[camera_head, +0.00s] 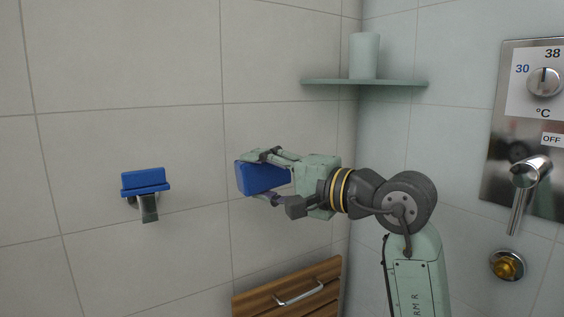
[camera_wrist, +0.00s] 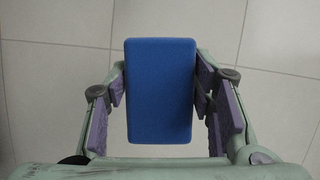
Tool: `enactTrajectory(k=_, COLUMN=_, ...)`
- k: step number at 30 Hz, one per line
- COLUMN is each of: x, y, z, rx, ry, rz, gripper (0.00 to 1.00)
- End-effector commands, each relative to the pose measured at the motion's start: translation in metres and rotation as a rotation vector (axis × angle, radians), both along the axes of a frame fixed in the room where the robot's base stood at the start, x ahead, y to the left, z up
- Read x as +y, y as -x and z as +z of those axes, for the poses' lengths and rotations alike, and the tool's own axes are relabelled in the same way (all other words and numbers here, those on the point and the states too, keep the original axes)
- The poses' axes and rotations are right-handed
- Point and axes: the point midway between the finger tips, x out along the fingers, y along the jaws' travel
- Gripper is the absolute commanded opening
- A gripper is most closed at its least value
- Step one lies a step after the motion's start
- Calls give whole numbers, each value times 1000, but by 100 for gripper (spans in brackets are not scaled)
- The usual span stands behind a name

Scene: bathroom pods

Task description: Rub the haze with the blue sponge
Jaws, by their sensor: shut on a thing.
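The blue sponge (camera_head: 268,178) is a plain rectangular block between the fingers of my gripper (camera_head: 261,176), off the tiled wall's surface as far as I can tell. I cannot make out any haze on the tiles or on the metal panel.
A blue-topped item (camera_head: 145,182) sits on a dark wall holder at left. A pale cylinder (camera_head: 364,55) stands on a green corner shelf (camera_head: 340,83). At right are a shower panel (camera_head: 541,80) and lever (camera_head: 523,185). A wooden front with a handle (camera_head: 290,285) is below my gripper.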

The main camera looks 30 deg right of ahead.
Motion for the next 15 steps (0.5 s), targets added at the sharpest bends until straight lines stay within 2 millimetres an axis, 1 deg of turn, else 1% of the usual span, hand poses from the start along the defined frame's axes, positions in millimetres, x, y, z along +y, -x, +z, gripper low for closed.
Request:
enactTrajectory(k=1, x=13, y=0, z=-4, rx=-4, ry=-73, rz=5, gripper=22)
enactTrajectory(k=3, x=26, y=1, z=-8, rx=0, ry=-168, rz=9, gripper=22)
enactTrajectory(k=6, x=41, y=3, z=-11, rx=1, ry=-277, rz=14, gripper=22)
enactTrajectory(k=10, x=51, y=6, z=-13, rx=4, ry=-360, rz=20, gripper=22)
enactTrajectory(k=15, x=54, y=3, z=-13, rx=6, ry=-384, rz=21, gripper=22)
